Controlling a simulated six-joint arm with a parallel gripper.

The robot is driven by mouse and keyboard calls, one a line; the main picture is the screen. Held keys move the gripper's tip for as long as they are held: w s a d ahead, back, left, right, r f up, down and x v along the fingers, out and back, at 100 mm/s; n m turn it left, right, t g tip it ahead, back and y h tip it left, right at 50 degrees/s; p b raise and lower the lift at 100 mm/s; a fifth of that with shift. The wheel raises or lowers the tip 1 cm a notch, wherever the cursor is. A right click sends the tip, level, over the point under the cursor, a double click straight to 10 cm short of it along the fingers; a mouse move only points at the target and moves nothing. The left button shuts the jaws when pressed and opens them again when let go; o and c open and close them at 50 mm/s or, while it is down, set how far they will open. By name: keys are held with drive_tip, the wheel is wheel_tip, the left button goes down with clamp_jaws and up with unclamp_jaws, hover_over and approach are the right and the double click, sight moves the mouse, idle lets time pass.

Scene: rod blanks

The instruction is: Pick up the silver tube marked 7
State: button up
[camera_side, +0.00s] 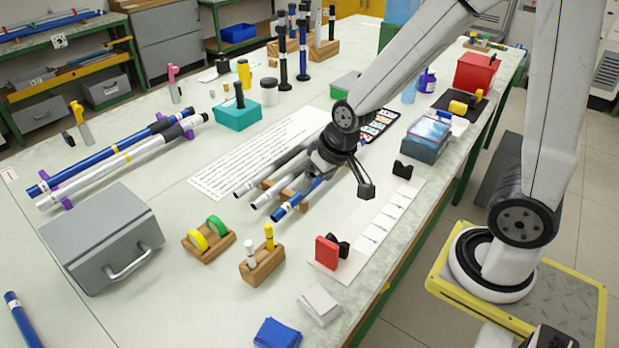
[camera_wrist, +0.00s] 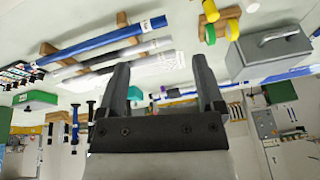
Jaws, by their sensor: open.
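Two silver tubes lie side by side with a blue tube (camera_side: 292,204) on a wooden rack. One silver tube (camera_side: 260,176) is on the outer left and the other (camera_side: 277,202) is in the middle. Their labels are too small to read, so I cannot tell which is marked 7. My gripper (camera_side: 322,162) hangs over the far part of these tubes and hides some of them. In the wrist view, my gripper (camera_wrist: 161,82) is open with nothing between its fingers. The silver tubes (camera_wrist: 118,54) and the blue tube (camera_wrist: 95,44) show left of and above the fingers.
A printed white sheet (camera_side: 235,160) lies left of the rack. A grey toolbox (camera_side: 95,240), a tape holder (camera_side: 208,240) and a marker block (camera_side: 262,262) stand nearer. Other blue and silver tubes (camera_side: 100,165) rest on purple supports at left.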

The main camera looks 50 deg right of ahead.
drive_tip(key=w+d+f+m+t+h, duration=0.1)
drive_tip(key=w+d+m+t+h, duration=0.15)
drive_tip(key=w+m, duration=0.65)
drive_tip(key=w+d+f+m+t+h, duration=0.1)
drive_tip(key=w+d+m+t+h, duration=0.15)
drive_tip(key=w, duration=1.25)
drive_tip(key=w+d+f+m+h, duration=0.3)
drive_tip(key=w+d+f+m, duration=0.1)
drive_tip(key=d+m, duration=0.1)
drive_tip(key=m+g+h, duration=0.4)
drive_tip(key=m+g, duration=0.2)
drive_tip(key=m, duration=0.1)
approach(285, 158)
drive_tip(key=shift+w+d+f, duration=0.15)
drive_tip(key=shift+w+d, duration=0.1)
drive_tip(key=shift+d, duration=0.25)
drive_tip(key=shift+w+d+f, duration=0.2)
drive_tip(key=shift+w+d, duration=0.05)
drive_tip(key=shift+d, duration=0.3)
drive_tip(key=shift+s+d+f+m, duration=0.1)
drive_tip(key=shift+s+f+m, duration=0.15)
drive_tip(key=shift+f, duration=0.05)
drive_tip(key=shift+x, duration=1.3)
drive_tip(key=shift+f, duration=0.1)
drive_tip(key=shift+x, duration=2.55)
